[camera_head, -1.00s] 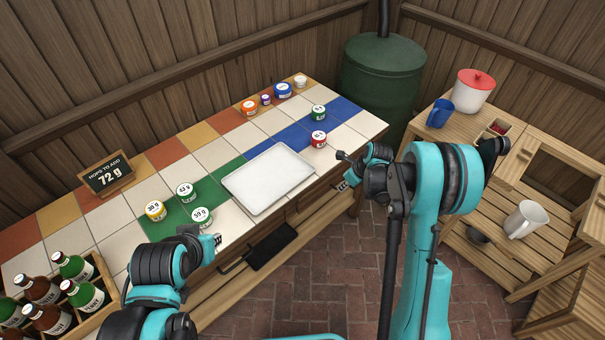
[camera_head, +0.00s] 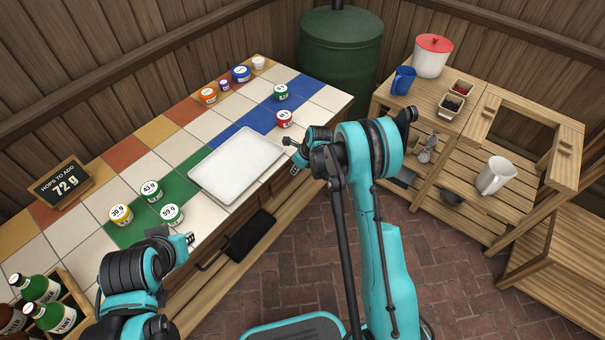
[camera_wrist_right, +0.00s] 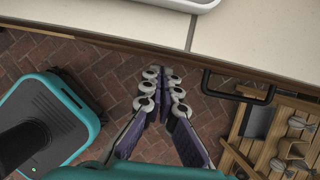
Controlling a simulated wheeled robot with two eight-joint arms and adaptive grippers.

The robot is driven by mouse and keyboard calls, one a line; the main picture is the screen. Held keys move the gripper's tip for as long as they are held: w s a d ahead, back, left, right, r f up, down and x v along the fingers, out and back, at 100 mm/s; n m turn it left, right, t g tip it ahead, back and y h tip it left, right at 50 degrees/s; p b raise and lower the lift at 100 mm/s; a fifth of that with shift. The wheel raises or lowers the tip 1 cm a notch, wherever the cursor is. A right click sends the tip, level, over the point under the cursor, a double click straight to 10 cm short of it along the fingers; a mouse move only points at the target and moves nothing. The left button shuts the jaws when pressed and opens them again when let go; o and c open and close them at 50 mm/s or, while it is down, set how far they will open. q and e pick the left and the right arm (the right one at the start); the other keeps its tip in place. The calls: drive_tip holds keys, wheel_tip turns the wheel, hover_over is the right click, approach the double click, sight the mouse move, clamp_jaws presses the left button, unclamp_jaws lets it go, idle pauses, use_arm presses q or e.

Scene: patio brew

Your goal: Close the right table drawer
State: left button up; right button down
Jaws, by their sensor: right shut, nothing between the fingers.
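The tiled table (camera_head: 75,235) runs along the left and middle of the head view. A dark bar handle (camera_wrist_right: 238,92) sticks out from under the table's front edge in the right wrist view, right of my fingers. The right drawer's front is mostly hidden under the tabletop, so how far it is out is unclear. My right gripper (camera_head: 290,146) is shut and empty, just off the front edge near the white tray; its fingers (camera_wrist_right: 165,72) point towards that edge. My left gripper (camera_head: 190,239) is at the front edge further left; its fingers are too small to judge.
The white tray (camera_head: 236,165) lies near the table's front edge, with several lidded jars around. A bottle crate (camera_head: 75,292) stands at the left. A wooden shelf unit (camera_head: 437,181) stands right of my right arm. Brick floor (camera_head: 300,275) lies open in front of the table.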

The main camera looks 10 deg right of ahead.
drive_tip(key=shift+w+a, duration=0.15)
drive_tip(key=shift+w, duration=0.1)
